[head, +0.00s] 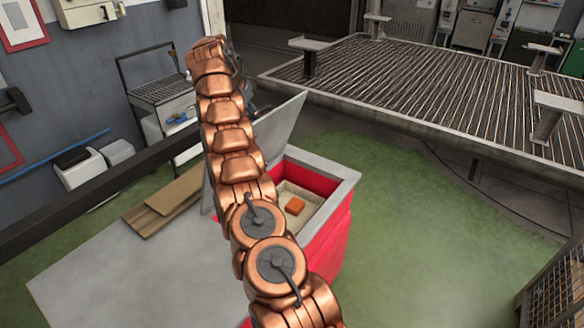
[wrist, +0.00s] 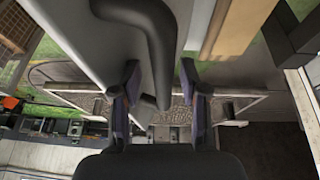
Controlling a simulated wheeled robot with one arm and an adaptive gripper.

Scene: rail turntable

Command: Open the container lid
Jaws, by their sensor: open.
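The red container (head: 328,240) stands low in the middle of the head view with its pale rim. Its grey lid (head: 283,125) is raised and stands steeply tilted at the far left side, so the opening shows. An orange block (head: 295,205) lies inside. My gripper (wrist: 161,82) is open. In the wrist view a dark bent handle (wrist: 155,45) on the grey lid panel (wrist: 85,42) reaches down between its fingers. I cannot tell whether the fingers touch it. In the head view my arm hides most of the gripper and part of the lid.
A large slatted metal table (head: 430,85) stands at the back right. A wheeled rack (head: 160,90) and white bins (head: 82,168) are at the left by the wall. Flat brown boards (head: 165,203) lie left of the container. Green floor (head: 420,240) is free at the right.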

